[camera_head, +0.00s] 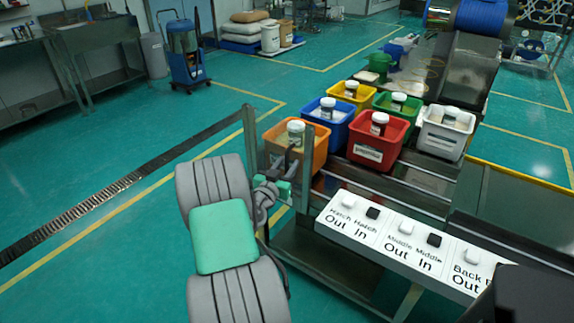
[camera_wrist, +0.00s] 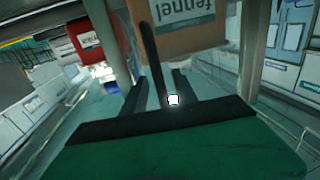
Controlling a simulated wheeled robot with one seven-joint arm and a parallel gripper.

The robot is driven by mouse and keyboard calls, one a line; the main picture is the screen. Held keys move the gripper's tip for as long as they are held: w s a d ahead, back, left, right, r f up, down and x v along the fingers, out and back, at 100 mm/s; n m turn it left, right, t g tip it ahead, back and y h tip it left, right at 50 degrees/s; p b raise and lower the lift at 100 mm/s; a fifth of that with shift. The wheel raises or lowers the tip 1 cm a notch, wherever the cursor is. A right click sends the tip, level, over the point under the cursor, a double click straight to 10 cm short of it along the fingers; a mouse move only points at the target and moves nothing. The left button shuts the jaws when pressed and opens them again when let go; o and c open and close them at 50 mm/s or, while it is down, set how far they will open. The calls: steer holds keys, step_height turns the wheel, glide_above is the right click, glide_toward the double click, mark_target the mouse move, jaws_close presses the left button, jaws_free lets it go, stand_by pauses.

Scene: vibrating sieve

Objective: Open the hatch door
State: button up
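What looks like the hatch, a clear panel between two grey metal posts, stands at the table's left end in the head view; its right post (camera_head: 306,165) shows there. I cannot tell the door's edges or whether it is ajar. My gripper (camera_head: 288,168) is at this opening, in front of the orange bin. In the wrist view my gripper (camera_wrist: 158,95) shows two dark fingers spread apart. A long thin black bar (camera_wrist: 150,50), perhaps the door's handle, stands between them. I cannot tell whether the fingers touch it.
The orange bin (camera_head: 312,148) is just behind the opening, with blue (camera_head: 338,133), red (camera_head: 380,150) and white (camera_head: 440,140) bins to the right. A white button panel (camera_head: 400,245) marked Out and In is at the front. Floor left of my arm is clear.

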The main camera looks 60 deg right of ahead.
jaws_close()
stand_by(0.3)
stand_by(1.1)
